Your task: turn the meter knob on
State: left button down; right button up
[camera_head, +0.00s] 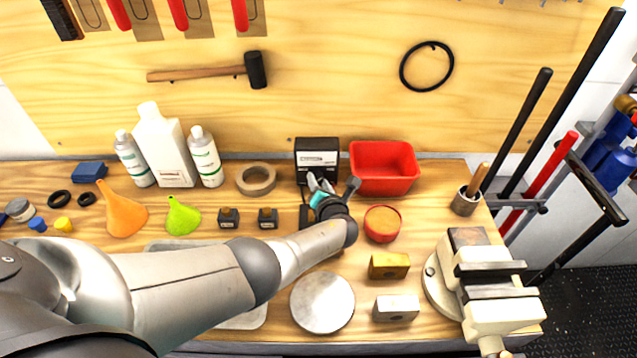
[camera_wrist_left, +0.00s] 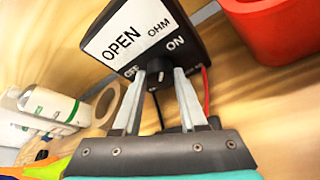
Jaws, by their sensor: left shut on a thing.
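The meter (camera_head: 317,157) is a black box with a white display, standing at the back of the bench. In the left wrist view the meter (camera_wrist_left: 150,35) shows "OPEN" and "OHM" on its display, with an "ON" mark at the right of its knob and another mark at the left. The dark knob (camera_wrist_left: 155,77) sits below the display. My left gripper (camera_head: 318,184) is at the meter's front; in the left wrist view its fingertips (camera_wrist_left: 159,76) are on either side of the knob, shut on it. My right gripper is in neither view.
A red bin (camera_head: 384,167) stands right of the meter, and a tape roll (camera_head: 256,178) stands left. A vise (camera_head: 480,280) is at the right. A red lead (camera_wrist_left: 206,95) hangs beside the knob.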

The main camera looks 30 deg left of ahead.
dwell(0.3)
pick_arm(q)
jog(key=shift+c, duration=2.2)
grip_release()
jog(key=shift+s+d+r+p, duration=0.2)
jog(key=shift+s+d+p, duration=0.15)
jog(key=shift+p, duration=0.1)
jog(key=p+v, duration=0.6)
jog(key=v, duration=0.8)
jog(key=shift+s+p, duration=0.2)
jog(key=shift+p, duration=0.2)
